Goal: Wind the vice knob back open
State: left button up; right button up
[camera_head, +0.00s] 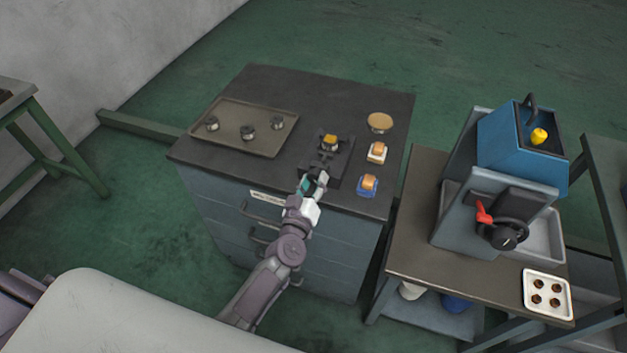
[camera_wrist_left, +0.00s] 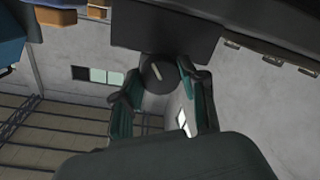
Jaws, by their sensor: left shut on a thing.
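The dark vice (camera_head: 325,160) stands near the front edge of the cabinet top, with a yellow-orange piece (camera_head: 330,141) at its jaws. My left gripper (camera_head: 313,183) reaches the front end of the vice from below in the head view and mostly hides the knob there. In the left wrist view the round dark knob (camera_wrist_left: 157,73) with a pale mark on its face sits between the fingers of my left gripper (camera_wrist_left: 160,82), which is shut on it. My right gripper is not in view.
A tray (camera_head: 230,142) with several dark parts lies left of the vice. A round tan disc (camera_head: 380,122) and two orange-topped blocks (camera_head: 377,152) are to its right. A blue machine (camera_head: 505,150) with a red lever (camera_head: 484,213) and a white holed tray (camera_head: 548,311) stand on the right table.

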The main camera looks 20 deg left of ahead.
pick_arm(q)
jog(key=n, duration=0.4)
jog(key=n+b, duration=0.1)
jog(key=n, duration=0.3)
jog(key=shift+h, duration=0.4)
jog(key=shift+n, duration=0.3)
jog(key=o, duration=1.1)
jog(key=shift+o, duration=0.2)
jog(key=shift+s, duration=0.1)
jog(key=s, duration=1.2)
jog(key=shift+a+r, duration=0.2)
jog(key=shift+r, duration=0.25)
jog(key=shift+w, duration=0.1)
